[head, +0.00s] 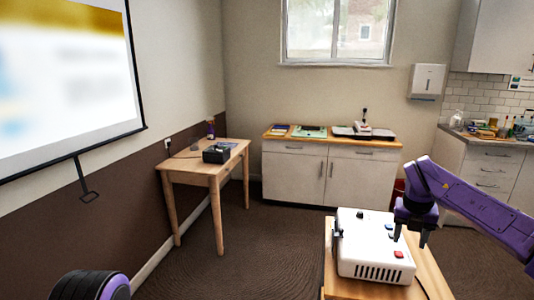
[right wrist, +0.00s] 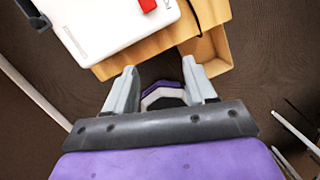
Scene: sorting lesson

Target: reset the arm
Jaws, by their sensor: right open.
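My right arm (head: 470,193) is purple and comes in from the right in the head view. My right gripper (head: 411,238) points down at the right side of a white box with coloured buttons (head: 370,262). In the right wrist view my right gripper (right wrist: 160,67) has its two grey fingers apart, with nothing held between them. The white box also shows at the top left there (right wrist: 105,22), beyond the fingers. My left gripper is not in view.
The white box stands on a wooden table (head: 428,274). A wooden side table (head: 190,166) with a dark device (head: 216,154) stands at the left wall. A white cabinet (head: 293,174) stands under the window. Brown carpet (head: 262,240) is clear in the middle.

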